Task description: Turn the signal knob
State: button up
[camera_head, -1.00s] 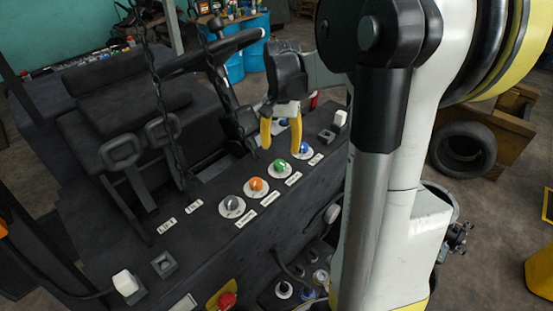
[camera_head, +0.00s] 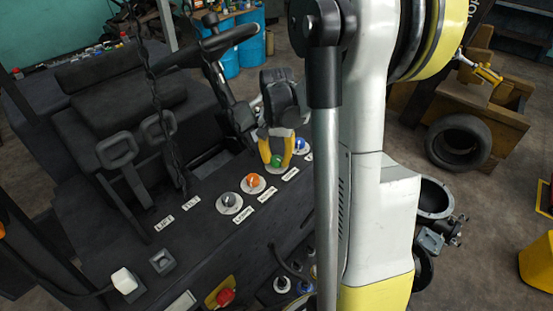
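A row of round knobs on pale discs sits on the dark forklift console. They are a grey knob (camera_head: 229,199), an orange knob (camera_head: 253,181), a green knob (camera_head: 277,161) and a blue knob (camera_head: 305,144). Small white labels lie beside them, too small to read surely, so I cannot tell which is the signal knob. My gripper (camera_head: 277,162) points down with its two yellow fingers on either side of the green knob. The fingertips lean inward and appear shut on it. Exact contact is too small to see.
Two levers (camera_head: 117,150) and a hanging chain stand left of the knobs, with the steering wheel (camera_head: 230,38) behind. A red button (camera_head: 225,297) and a white switch (camera_head: 125,281) are at the front. My arm hides the console's right end.

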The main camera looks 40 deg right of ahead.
jog(key=shift+n+b, duration=0.3)
jog(key=n+b, duration=0.2)
jog(key=n, duration=0.1)
jog(key=shift+f+n, duration=0.1)
jog(key=shift+n, duration=0.2)
jog(key=n+b, duration=0.2)
jog(key=n, duration=0.2)
jog(key=shift+n, duration=0.3)
jog(key=shift+b, duration=0.3)
jog(key=o, duration=1.2)
jog(key=shift+r, duration=0.2)
